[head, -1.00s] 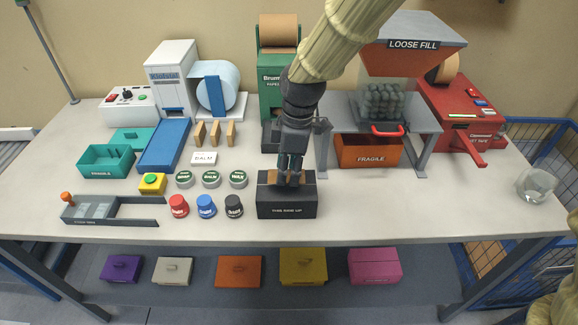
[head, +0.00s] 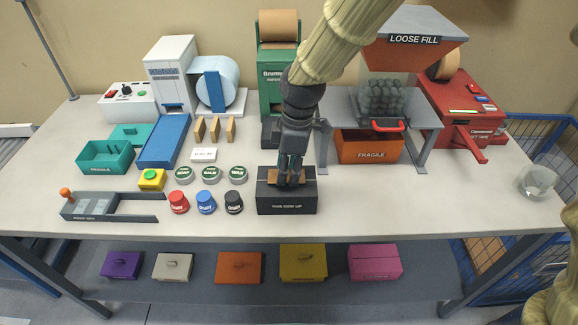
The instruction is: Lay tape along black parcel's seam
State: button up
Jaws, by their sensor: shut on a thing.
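The black parcel (head: 287,202) stands on the bench near its front edge, just right of the dark ink pot. White lettering shows on its front face. My gripper (head: 290,184) points down at the parcel's top from behind and above, and is shut on the tape. The fingertips touch or nearly touch the top; the fingers hide the middle of the strip and part of the seam.
The red tape dispenser (head: 463,112) stands at the back right. The loose fill hopper (head: 412,45) stands over an orange fragile box (head: 367,148). Red, blue and black stamps (head: 206,203) sit left of the parcel. The bench right of the parcel is clear up to a glass jar (head: 537,183).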

jog(key=shift+f, duration=0.65)
dwell(0.3)
jog(key=o, duration=0.7)
jog(key=shift+r, duration=0.15)
